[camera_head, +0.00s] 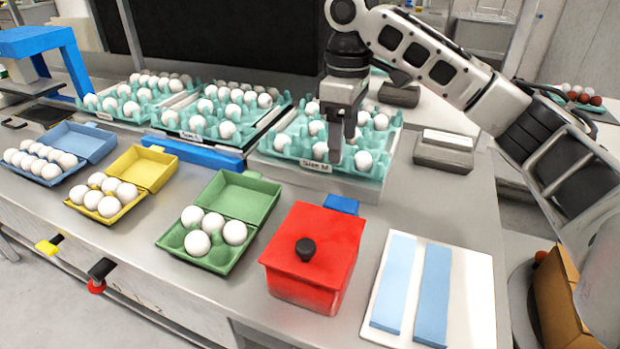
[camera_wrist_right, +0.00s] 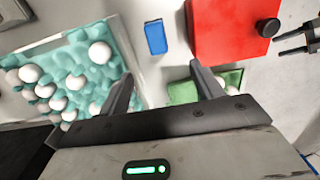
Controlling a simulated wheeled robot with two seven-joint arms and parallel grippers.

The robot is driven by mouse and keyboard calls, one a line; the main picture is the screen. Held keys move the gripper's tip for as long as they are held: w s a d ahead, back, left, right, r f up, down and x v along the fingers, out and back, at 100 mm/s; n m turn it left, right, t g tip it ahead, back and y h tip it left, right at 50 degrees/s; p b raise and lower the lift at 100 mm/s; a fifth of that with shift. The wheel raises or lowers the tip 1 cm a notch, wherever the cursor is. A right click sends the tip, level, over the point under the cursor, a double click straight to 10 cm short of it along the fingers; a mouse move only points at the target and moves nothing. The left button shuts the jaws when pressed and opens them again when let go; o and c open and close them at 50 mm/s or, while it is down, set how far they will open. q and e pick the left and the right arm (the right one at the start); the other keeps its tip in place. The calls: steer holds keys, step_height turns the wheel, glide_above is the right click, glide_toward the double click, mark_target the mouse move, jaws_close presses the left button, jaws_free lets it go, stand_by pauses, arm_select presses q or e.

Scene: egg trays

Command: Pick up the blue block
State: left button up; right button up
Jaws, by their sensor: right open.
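A small blue block (camera_head: 341,204) lies on the grey table just behind the red box (camera_head: 311,256), partly hidden by it in the head view. In the right wrist view the blue block (camera_wrist_right: 155,37) shows whole, beside the red box (camera_wrist_right: 232,32). My right gripper (camera_head: 342,150) hangs fingers down over the front of the nearest egg tray, behind the block and apart from it. In the right wrist view its two fingers (camera_wrist_right: 160,85) are apart with nothing between them. Dark prongs (camera_wrist_right: 291,41) at that view's right edge look like my left gripper.
Green (camera_head: 241,195), yellow (camera_head: 143,170) and blue (camera_head: 92,142) cartons hold white eggs left of the red box. A white board (camera_head: 407,287) with two light-blue strips lies to its right. Teal egg trays (camera_head: 375,170) stand behind. The table between board and grey case (camera_head: 444,152) is clear.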

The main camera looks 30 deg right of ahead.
glide_above(338, 201)
steer(key=f, duration=0.6)
steer(key=s+f, duration=0.1)
steer(key=f, duration=0.2)
steer(key=shift+a+f, duration=0.1)
steer(key=shift+f, duration=0.15)
steer(key=shift+w+f, duration=0.15)
steer(key=shift+f, duration=0.85)
steer(key=shift+w+f, duration=0.2)
steer(key=shift+f, duration=0.8)
steer(key=shift+w+f, duration=0.15)
steer(key=shift+f, duration=0.85)
arm_select(q)
steer(key=shift+s+f, duration=0.15)
steer(key=shift+s, duration=0.25)
arm_select(e)
steer(key=shift+c, duration=0.3)
steer(key=c, duration=1)
